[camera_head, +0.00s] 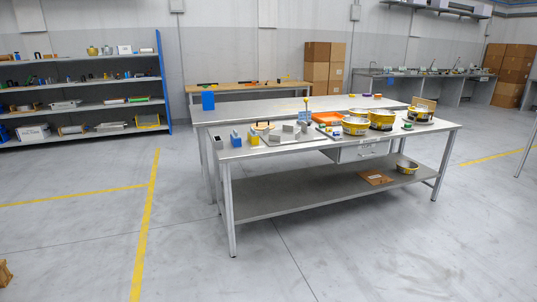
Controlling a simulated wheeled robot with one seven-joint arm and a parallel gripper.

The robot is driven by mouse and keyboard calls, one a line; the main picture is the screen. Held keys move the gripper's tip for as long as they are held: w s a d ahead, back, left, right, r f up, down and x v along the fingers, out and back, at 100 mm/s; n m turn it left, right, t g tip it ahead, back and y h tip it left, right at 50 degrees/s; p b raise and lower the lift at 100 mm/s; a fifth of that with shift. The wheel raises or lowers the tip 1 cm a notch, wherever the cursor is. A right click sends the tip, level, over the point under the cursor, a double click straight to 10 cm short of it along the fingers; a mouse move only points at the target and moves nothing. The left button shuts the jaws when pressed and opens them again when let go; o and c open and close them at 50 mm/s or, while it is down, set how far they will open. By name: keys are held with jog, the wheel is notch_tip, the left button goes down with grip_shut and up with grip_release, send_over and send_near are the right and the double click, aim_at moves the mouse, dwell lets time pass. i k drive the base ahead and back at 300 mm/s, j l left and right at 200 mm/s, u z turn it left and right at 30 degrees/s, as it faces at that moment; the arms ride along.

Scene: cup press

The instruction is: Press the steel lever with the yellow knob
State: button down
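The steel lever with its yellow knob (306,100) shows in the head view, standing upright above the left-middle part of the near metal table (420,133). The lever's base is small and partly hidden among grey block-like parts (287,132), so I cannot make out its mounting. The lever appears upright rather than pressed down. My gripper is not in view, and nothing is seen touching the lever.
Yellow tins (382,119) and an orange tray (327,117) stand right of the lever. Blue (236,138) and yellow (254,137) blocks stand left. A second table is directly behind. Shelves (85,105) line the left wall. The floor in front is clear.

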aim_at(305, 100)
jog(key=i+z, duration=0.2)
jog(key=i, duration=1.8)
jog(key=i+l+u, duration=0.1)
jog(key=i+u, duration=0.2)
jog(key=i, duration=0.25)
jog(key=i+l+u, duration=0.25)
jog(key=i, duration=0.25)
jog(key=i+l+u, duration=0.3)
jog(key=i, duration=0.2)
jog(key=i+l+u, duration=0.3)
jog(key=i, duration=0.2)
